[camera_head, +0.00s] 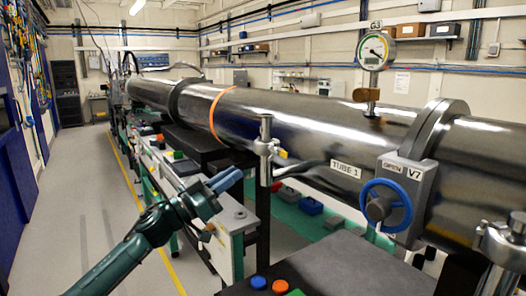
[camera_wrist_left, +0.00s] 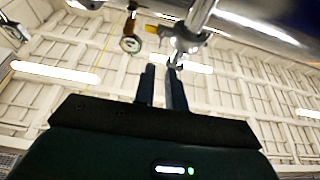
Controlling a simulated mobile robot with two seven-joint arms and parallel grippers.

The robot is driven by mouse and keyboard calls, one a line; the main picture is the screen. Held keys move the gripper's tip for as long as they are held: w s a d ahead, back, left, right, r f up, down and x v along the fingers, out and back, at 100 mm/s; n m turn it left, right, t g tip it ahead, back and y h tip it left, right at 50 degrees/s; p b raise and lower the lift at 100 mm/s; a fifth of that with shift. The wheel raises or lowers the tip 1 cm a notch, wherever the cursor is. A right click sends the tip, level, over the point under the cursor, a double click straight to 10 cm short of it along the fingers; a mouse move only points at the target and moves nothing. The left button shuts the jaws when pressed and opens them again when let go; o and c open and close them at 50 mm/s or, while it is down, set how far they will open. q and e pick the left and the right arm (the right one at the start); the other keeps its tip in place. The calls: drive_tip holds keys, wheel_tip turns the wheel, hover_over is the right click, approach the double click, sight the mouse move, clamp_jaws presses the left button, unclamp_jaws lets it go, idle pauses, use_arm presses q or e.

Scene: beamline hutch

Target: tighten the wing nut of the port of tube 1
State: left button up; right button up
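Tube 1 is the long shiny steel tube (camera_head: 300,120) with a "TUBE 1" label (camera_head: 345,168). In the head view a metal port fitting with a side clamp (camera_head: 266,148) stands in front of the tube, with a small yellow piece (camera_head: 283,154) beside it. My right gripper is not in view.
A blue handwheel (camera_head: 386,206) on a valve marked "OPEN V7" sits right of the label. Gauge G3 (camera_head: 375,50) rises above the tube. Another metal fitting (camera_head: 502,243) stands at the right edge. The floor aisle (camera_head: 90,210) on the left is clear.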

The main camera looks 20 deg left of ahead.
sight(268, 149)
use_arm(q)
drive_tip(key=p+x, duration=0.2)
drive_tip(key=x, duration=0.8)
drive_tip(key=shift+w+d+r, duration=0.1)
drive_tip(key=shift+w+d, duration=0.05)
drive_tip(key=shift+d, duration=0.05)
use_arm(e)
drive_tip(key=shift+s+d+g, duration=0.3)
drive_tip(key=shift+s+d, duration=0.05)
use_arm(q)
clamp_jaws()
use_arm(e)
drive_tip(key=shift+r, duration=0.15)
